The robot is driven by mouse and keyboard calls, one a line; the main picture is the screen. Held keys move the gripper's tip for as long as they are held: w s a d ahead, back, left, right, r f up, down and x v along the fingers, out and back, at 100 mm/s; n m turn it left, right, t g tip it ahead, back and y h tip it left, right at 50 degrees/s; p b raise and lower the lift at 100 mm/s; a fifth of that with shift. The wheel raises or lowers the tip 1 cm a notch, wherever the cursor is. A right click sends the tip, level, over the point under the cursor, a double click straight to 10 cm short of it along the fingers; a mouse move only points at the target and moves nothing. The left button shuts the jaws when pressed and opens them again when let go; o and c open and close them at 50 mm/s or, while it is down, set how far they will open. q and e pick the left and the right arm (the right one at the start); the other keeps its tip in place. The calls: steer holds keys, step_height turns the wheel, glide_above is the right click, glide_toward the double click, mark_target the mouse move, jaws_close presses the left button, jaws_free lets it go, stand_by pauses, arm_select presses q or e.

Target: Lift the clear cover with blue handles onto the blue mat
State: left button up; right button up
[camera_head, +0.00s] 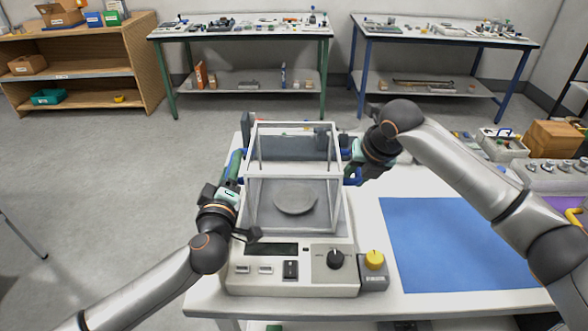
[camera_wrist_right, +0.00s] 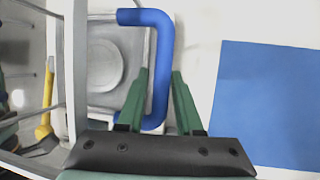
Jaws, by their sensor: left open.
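The clear cover (camera_head: 268,180), a box with pale frame edges, stands upright on the weighing scale (camera_head: 258,283) over a round pan (camera_head: 295,199). A blue handle (camera_head: 243,152) is on its left side and another blue handle (camera_head: 352,180) on its right. My left gripper (camera_head: 234,167) is open at the left handle; its contact is unclear. My right gripper (camera_wrist_right: 160,72) is open in the right wrist view, its green fingers either side of the right handle's bar (camera_wrist_right: 163,60). The blue mat (camera_head: 455,240) lies bare to the right of the scale.
Small bins and boxes (camera_head: 500,145) stand at the right. White table (camera_head: 375,292) shows between scale and mat. My right arm reaches across above the mat's right side.

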arm_select(q)
steer(key=shift+w, duration=0.25)
arm_select(e)
steer(key=shift+w+f, duration=0.1)
steer(key=shift+f, duration=0.15)
arm_select(q)
steer(key=shift+c, duration=0.2)
arm_select(e)
steer(key=shift+c, duration=0.2)
arm_select(q)
steer(key=c, duration=0.4)
arm_select(e)
steer(key=c, duration=0.5)
arm_select(q)
steer(key=shift+f, duration=0.1)
jaws_close()
arm_select(e)
jaws_close()
